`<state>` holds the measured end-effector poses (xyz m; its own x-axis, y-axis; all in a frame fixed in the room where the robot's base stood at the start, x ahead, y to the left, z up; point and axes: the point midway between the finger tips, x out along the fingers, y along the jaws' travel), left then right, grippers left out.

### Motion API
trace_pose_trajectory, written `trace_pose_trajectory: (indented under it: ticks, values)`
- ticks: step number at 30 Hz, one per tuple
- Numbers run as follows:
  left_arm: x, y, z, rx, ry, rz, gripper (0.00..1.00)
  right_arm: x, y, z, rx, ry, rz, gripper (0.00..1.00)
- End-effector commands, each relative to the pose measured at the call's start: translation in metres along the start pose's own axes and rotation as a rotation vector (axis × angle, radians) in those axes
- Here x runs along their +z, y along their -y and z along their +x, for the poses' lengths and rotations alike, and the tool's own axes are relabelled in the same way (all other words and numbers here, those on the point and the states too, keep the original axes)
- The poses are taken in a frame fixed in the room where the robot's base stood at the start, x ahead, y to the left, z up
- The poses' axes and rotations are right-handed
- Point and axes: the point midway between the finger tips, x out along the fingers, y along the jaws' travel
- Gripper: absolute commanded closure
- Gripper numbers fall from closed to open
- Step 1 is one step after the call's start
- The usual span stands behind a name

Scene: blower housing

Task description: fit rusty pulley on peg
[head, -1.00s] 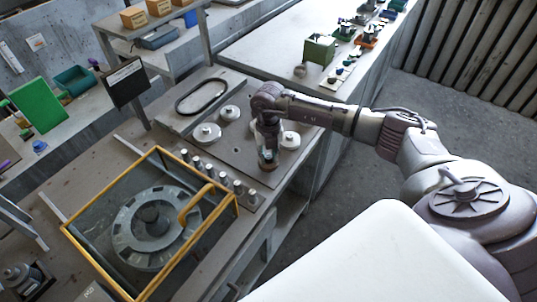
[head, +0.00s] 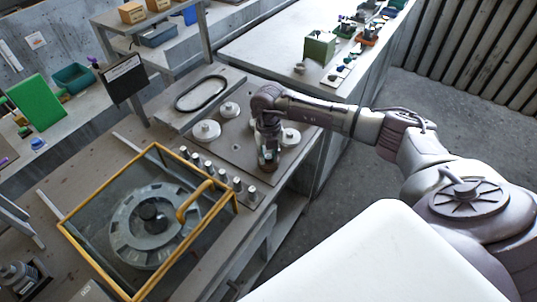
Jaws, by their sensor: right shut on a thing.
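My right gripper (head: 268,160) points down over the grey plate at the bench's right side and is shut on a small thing. Only a brownish edge shows low between the fingers; it may be the rusty pulley, but the fingers hide most of it. I cannot tell whether it touches the plate or a peg. Pale round pulleys stand on the plate: one at the back (head: 230,109), one at the left (head: 206,131), and one just right of the gripper (head: 290,136). Any peg under the gripper is hidden. My left gripper is not in view.
A yellow-framed clear box (head: 150,215) covers a round grey housing (head: 152,232) in front. A row of metal cylinders (head: 222,176) stands between box and plate. A black belt loop (head: 202,93) lies behind the pulleys. A dark sign (head: 123,78) stands at the back left.

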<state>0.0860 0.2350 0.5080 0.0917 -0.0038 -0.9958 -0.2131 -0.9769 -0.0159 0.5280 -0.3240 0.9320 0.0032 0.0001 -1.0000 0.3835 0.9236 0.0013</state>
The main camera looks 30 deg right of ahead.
Motion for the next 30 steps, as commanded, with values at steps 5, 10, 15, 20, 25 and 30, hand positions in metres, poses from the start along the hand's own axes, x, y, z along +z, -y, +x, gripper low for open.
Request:
trace_pose_trajectory:
  ticks: [5, 10, 15, 20, 25, 30]
  values:
    - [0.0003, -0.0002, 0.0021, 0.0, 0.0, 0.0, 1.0, 0.0002, -0.0002, 0.0022, 0.001, 0.001, 0.0, 1.0]
    - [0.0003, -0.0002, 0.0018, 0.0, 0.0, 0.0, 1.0, 0.0002, -0.0002, 0.0019, 0.0, 0.0, 0.0, 1.0]
    - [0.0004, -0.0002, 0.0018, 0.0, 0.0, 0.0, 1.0, 0.0002, -0.0002, 0.0019, 0.0, 0.0, 0.0, 0.54]
    - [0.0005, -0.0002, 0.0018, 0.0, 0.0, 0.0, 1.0, 0.0001, -0.0001, 0.002, 0.0, 0.0, 0.0, 0.45]
    - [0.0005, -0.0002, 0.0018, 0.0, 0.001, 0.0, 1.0, -0.0001, 0.0, 0.0023, 0.0, 0.0, 0.0, 0.45]
    - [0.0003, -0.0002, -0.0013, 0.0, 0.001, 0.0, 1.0, 0.0, 0.0001, -0.002, 0.0, 0.0, 0.0, 0.45]
